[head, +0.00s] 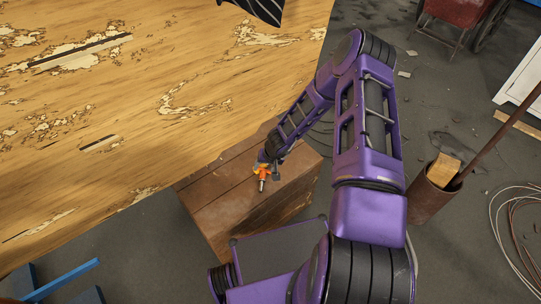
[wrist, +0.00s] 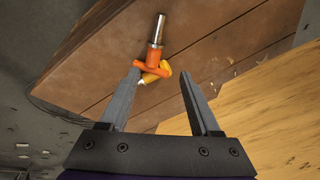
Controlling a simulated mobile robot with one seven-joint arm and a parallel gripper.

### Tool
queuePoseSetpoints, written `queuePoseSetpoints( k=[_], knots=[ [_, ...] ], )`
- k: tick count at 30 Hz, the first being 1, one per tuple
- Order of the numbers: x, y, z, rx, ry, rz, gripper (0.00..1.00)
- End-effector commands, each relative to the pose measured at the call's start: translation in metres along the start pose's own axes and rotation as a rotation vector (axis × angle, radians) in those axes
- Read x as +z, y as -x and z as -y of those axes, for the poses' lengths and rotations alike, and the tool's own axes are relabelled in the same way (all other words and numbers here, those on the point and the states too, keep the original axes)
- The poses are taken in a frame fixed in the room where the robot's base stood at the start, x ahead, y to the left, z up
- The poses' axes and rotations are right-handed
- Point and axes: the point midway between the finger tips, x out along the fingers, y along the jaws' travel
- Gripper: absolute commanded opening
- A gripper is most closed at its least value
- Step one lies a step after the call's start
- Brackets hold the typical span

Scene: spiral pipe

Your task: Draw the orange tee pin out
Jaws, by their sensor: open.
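The orange tee pin (wrist: 152,66) shows in the wrist view, with an orange crossbar and a bright metal shank pointing up the picture. A yellow part (wrist: 163,70) sits against its crossbar. In the head view the pin (head: 264,171) is small on top of the brown wooden box (head: 216,192), with the shank toward the viewer. My gripper (wrist: 160,71) is open. Its left finger overlaps the left end of the crossbar in the picture; its right finger is clear to the right. I cannot tell whether the left finger touches. In the head view my gripper (head: 272,154) is at the pin, its fingers hard to make out.
A large worn wooden panel (head: 120,100) fills the left, beside the box. A rusty bin (head: 430,198) with a wood block and a rod stands at right, near wire coils (head: 515,215). A red cart (head: 458,12) and white cabinet (head: 522,80) are farther back.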

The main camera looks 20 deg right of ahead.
Motion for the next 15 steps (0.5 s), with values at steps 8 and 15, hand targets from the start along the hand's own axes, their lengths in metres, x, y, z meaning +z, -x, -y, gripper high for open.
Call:
queuePoseSetpoints(
  k=[8, 15],
  knots=[
    [-0.002, 0.068, 0.0, 0.001, 0.003, -0.003, 0.64],
    [-0.001, 0.1, 0.0, 0.0, 0.002, -0.001, 0.64]
  ],
)
